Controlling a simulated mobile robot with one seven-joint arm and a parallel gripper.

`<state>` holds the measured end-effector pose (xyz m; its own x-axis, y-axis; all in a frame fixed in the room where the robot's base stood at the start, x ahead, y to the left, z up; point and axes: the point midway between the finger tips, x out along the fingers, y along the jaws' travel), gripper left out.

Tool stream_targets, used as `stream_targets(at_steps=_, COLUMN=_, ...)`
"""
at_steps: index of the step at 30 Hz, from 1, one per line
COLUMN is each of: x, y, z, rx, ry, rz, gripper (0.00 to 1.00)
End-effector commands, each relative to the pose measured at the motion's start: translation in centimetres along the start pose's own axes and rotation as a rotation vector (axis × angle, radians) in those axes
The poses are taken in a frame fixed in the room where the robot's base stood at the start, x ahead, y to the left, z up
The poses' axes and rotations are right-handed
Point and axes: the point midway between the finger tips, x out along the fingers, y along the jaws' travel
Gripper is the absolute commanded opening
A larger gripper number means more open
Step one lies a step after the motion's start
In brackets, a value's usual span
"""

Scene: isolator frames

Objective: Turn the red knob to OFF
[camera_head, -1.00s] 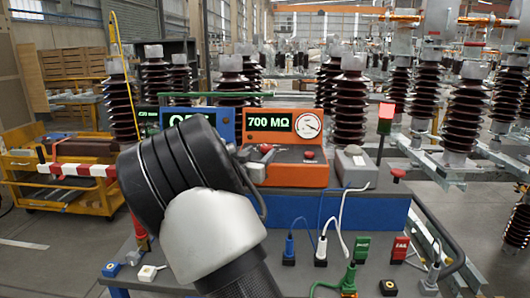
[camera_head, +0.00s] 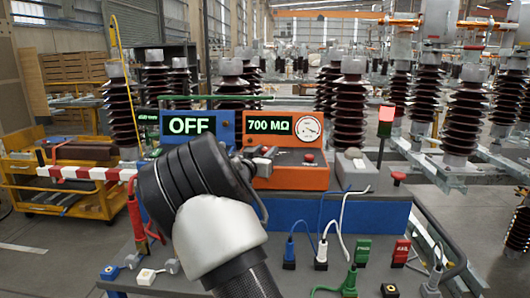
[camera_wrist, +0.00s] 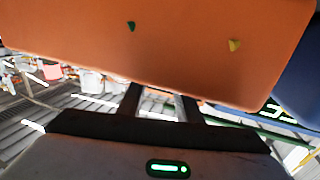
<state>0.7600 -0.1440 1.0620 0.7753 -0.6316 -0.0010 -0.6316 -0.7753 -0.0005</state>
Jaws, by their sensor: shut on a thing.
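The orange instrument (camera_head: 290,178) stands on the blue bench and reads 700 MΩ beside a round dial. A small red knob (camera_head: 265,149) shows at the left of its sloped top, right at the tip of my gripper (camera_head: 256,158). The knob is mostly hidden by my gripper, so its pointer and markings cannot be read. In the wrist view the two fingers of my gripper (camera_wrist: 162,105) reach past the edge of the orange casing (camera_wrist: 160,45), which hides their tips. My gripper is shut on the knob.
A blue instrument (camera_head: 200,120) with a display reading OFF stands at left. Another red button (camera_head: 309,157) sits on the orange top. A grey box (camera_head: 353,168), a lit red lamp (camera_head: 386,115) and a red mushroom button (camera_head: 398,178) stand at right. Cables and plugs fill the front.

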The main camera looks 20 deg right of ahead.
Motion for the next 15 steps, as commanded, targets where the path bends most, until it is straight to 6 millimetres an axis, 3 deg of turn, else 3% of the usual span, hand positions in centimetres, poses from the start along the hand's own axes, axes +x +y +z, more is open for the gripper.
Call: stream_targets(at_steps=15, x=0.13, y=0.76, z=0.31, rx=0.002, ry=0.001, rz=-0.176, gripper=0.1)
